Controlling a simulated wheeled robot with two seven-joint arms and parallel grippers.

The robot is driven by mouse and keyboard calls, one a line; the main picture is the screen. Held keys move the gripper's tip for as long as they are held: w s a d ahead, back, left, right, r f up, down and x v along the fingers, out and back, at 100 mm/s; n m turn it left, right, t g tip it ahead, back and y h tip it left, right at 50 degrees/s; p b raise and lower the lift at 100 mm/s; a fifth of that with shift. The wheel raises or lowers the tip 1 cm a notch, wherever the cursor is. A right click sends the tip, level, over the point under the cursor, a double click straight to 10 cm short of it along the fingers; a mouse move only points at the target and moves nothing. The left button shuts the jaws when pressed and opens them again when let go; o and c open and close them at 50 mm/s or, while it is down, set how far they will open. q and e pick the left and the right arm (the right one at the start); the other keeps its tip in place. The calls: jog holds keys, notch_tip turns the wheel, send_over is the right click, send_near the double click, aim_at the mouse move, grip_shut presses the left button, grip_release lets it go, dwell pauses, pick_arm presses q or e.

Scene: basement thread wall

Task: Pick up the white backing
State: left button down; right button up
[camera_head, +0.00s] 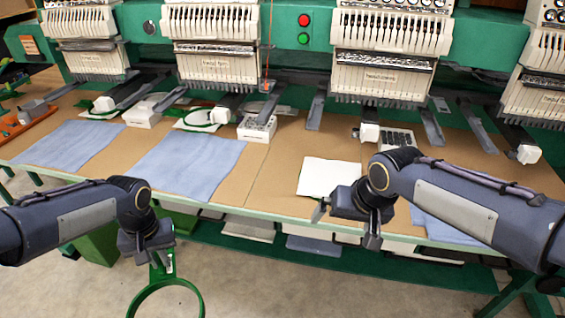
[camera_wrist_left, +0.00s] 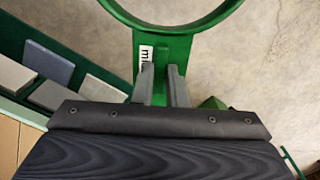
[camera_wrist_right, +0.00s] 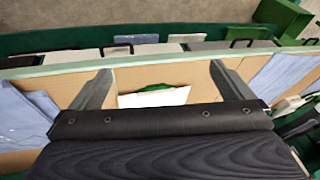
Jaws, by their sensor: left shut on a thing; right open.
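The white backing (camera_head: 328,177) is a flat white sheet on the brown table near its front edge. My right gripper (camera_head: 346,225) is open and empty at the table's front edge, close to the sheet's near side. In the right wrist view the backing (camera_wrist_right: 165,98) shows between the spread fingers, partly hidden by the gripper body. A small green curved piece (camera_wrist_right: 155,87) shows at its edge; I cannot tell what it belongs to. My left gripper (camera_head: 158,252) is shut on the bracket of a green hoop (camera_wrist_left: 165,45), held in front of the table.
Blue cloths (camera_head: 187,163) lie left on the table (camera_head: 272,180), and another is partly behind my right arm. Embroidery machine heads (camera_head: 392,50) and their arms stand along the back. Boxes sit on a green shelf below the table. Brown tabletop left of the backing is clear.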

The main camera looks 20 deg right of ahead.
jog(key=w+d+r+m+h+p, duration=0.1)
jog(key=w+r+h+p, duration=0.1)
jog(key=w, duration=0.4)
jog(key=w+d+r+m+h+p, duration=0.1)
jog(key=w+d+p, duration=0.1)
jog(key=w, duration=0.4)
jog(key=shift+s+p+x, duration=0.15)
jog(key=shift+p+x, duration=0.2)
jog(key=shift+x, duration=2.7)
jog(key=shift+s+p+x, duration=0.2)
jog(key=shift+p+x, duration=0.15)
jog(key=shift+x, duration=2.7)
pick_arm(q)
jog(key=d+r, duration=0.6)
jog(key=r, duration=0.1)
jog(key=shift+s, duration=0.35)
pick_arm(e)
jog(key=shift+f, duration=0.1)
jog(key=shift+c, duration=0.4)
jog(key=c, duration=0.7)
